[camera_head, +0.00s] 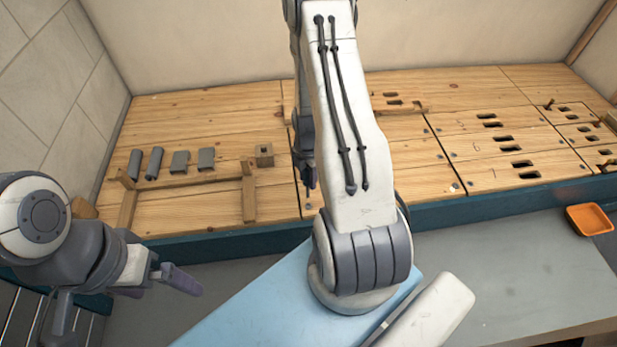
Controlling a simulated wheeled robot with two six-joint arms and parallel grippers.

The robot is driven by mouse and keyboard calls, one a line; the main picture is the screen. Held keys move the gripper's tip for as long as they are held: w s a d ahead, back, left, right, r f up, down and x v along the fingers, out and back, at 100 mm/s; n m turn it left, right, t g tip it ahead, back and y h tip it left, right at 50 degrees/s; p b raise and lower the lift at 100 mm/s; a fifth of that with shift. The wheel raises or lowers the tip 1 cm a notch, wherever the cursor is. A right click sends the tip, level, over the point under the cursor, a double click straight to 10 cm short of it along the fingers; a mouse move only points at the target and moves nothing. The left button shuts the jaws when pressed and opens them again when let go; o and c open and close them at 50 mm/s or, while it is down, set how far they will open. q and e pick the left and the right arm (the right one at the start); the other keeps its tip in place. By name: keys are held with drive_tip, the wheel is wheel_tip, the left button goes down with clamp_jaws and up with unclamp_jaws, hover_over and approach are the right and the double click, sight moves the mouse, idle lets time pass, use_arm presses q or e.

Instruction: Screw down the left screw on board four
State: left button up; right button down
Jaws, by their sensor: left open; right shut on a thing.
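Wooden boards (425,176) lie side by side on the bench, several with dark slots and small dark screws. Faint marks on them are too small to read surely, so I cannot tell which is board four or its left screw. My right arm rises through the middle and covers part of the boards. My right gripper (308,178) is partly hidden behind that arm, low over the boards by a dark seam. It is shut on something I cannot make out. My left gripper (172,280) is open and empty, in front of the bench at the lower left.
An orange tray (588,219) lies at the right on the clear grey surface (520,270). A tiled wall (60,90) bounds the left.

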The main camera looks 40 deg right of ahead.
sight(308, 191)
drive_tip(key=shift+f+b, duration=3.5)
drive_tip(key=shift+f, duration=0.15)
drive_tip(key=shift+f+b, duration=0.1)
drive_tip(key=shift+b, duration=0.2)
drive_tip(key=m+b, duration=0.1)
drive_tip(key=m, duration=0.3)
drive_tip(key=shift+b, duration=0.35)
drive_tip(key=m+b, duration=0.3)
drive_tip(key=m, duration=0.2)
drive_tip(key=shift+r+m+p, duration=0.35)
drive_tip(key=shift+m+p, duration=0.2)
drive_tip(key=shift+m, duration=0.15)
drive_tip(key=m+p, duration=0.2)
drive_tip(key=m, duration=0.1)
drive_tip(key=m+p, duration=0.2)
drive_tip(key=m, duration=0.3)
drive_tip(key=shift+m+p, duration=0.3)
drive_tip(key=shift+p, duration=0.1)
drive_tip(key=shift+m, duration=0.5)
drive_tip(key=shift+f+m, duration=0.15)
drive_tip(key=shift+m, duration=0.15)
drive_tip(key=shift+n+p, duration=0.7)
drive_tip(key=shift+n, duration=0.1)
wheel_tip(308, 191, up, 8)
drive_tip(key=p, duration=0.7)
drive_tip(key=shift+p, duration=0.35)
